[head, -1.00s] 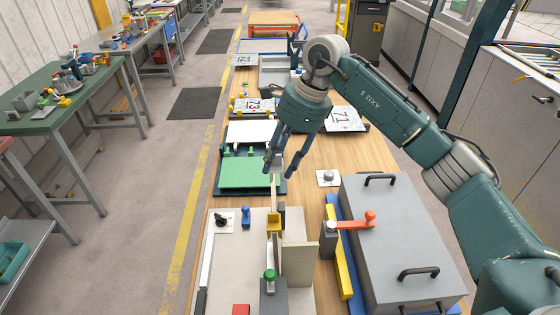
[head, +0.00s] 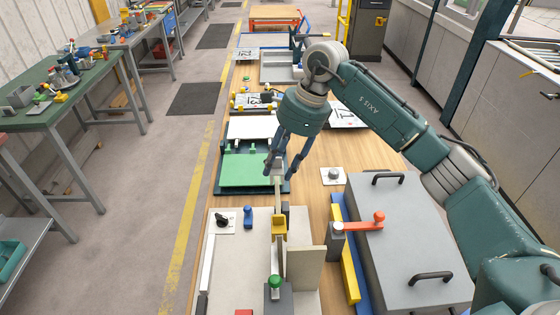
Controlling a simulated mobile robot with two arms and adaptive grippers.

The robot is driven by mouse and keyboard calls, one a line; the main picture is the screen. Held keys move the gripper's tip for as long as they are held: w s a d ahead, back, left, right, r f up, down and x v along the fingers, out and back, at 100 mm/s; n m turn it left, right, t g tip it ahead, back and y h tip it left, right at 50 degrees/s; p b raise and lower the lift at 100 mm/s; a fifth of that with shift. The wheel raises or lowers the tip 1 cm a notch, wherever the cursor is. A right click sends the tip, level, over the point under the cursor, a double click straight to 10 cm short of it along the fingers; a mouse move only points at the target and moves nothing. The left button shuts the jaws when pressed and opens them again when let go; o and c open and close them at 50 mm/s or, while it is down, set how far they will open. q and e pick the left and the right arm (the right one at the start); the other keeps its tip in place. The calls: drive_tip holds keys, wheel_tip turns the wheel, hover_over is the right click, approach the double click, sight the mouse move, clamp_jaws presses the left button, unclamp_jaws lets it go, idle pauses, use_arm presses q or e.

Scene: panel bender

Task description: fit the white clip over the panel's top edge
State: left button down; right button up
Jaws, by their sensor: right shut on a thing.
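My right gripper (head: 279,172) hangs fingers-down over the far end of the fixture, at the near edge of the green tray. It is shut on a small pale piece (head: 280,163), which looks like the white clip. The fingers partly hide it. Just below is a narrow, pale upright strip (head: 279,196), seen nearly edge-on, which looks like the panel. It runs toward a yellow block (head: 279,228) on the fixture. I cannot tell whether the clip touches its top edge. My left gripper is not in view.
The pale fixture plate (head: 232,262) carries a green-knobbed clamp (head: 274,283) and an upright beige plate (head: 304,270). A red-handled lever (head: 362,225) and a grey box with handles (head: 412,240) stand to the right. The green tray (head: 245,170) lies beyond.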

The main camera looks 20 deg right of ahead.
drive_tip(key=shift+s+r, duration=0.15)
drive_tip(key=shift+s, duration=0.05)
use_arm(q)
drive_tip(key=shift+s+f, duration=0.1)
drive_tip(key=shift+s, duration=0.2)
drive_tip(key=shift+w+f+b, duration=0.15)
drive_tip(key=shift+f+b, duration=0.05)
drive_tip(key=shift+b, duration=0.1)
use_arm(e)
drive_tip(key=shift+f, duration=0.2)
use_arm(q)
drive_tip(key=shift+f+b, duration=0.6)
use_arm(e)
drive_tip(key=shift+f, duration=0.75)
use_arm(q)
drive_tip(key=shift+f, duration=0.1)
use_arm(e)
drive_tip(key=shift+f, duration=0.15)
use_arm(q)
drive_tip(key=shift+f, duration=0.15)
